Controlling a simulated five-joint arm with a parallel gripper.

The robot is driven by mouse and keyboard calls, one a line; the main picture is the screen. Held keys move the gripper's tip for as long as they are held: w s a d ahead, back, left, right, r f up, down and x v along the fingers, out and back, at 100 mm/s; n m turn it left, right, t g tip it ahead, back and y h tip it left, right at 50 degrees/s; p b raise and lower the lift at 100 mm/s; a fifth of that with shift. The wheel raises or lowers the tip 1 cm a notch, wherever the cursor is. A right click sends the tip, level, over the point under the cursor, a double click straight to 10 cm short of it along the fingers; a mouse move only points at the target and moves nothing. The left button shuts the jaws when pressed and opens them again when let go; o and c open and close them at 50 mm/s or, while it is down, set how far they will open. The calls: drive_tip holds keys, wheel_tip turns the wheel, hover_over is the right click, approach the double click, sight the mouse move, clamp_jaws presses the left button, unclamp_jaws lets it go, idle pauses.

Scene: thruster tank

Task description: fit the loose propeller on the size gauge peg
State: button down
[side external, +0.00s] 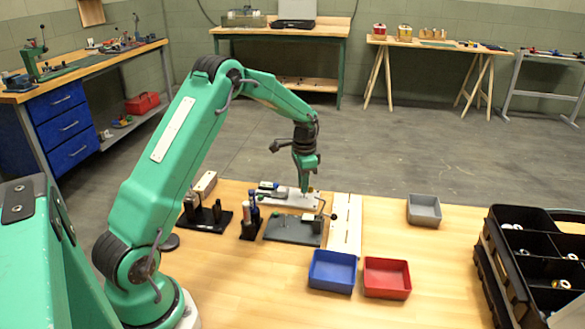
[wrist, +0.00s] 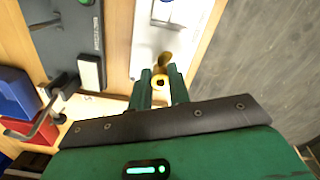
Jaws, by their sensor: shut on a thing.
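The propeller (wrist: 160,79) is brass-coloured, with a round hub and a dark hole. In the wrist view it sits between the two green fingers of my gripper (wrist: 160,74), which is shut on it. In the side view my gripper (side external: 304,187) points down over the right part of a pale plate (side external: 283,199); the propeller is too small to make out there. The same pale plate lies under and beyond the fingers in the wrist view (wrist: 147,50). I cannot tell whether the propeller touches it. I cannot identify the size gauge peg for certain.
A dark grey plate (side external: 291,231) with a lever clamp lies in front of the pale plate. Dark stands with upright tools (side external: 207,217) are to the left. Blue (side external: 332,271), red (side external: 387,277) and grey (side external: 424,210) bins and a black crate (side external: 497,262) are rightward.

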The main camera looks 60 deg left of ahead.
drive_tip(key=shift+f, duration=1)
idle(0.7)
drive_tip(key=c, duration=1.2)
unclamp_jaws()
drive_tip(key=shift+c, duration=0.2)
drive_tip(key=shift+r, duration=0.1)
drive_tip(key=shift+r, duration=3.8)
drive_tip(key=shift+r, duration=0.2)
wheel_tip(320, 180, up, 4)
drive_tip(key=shift+f, duration=0.2)
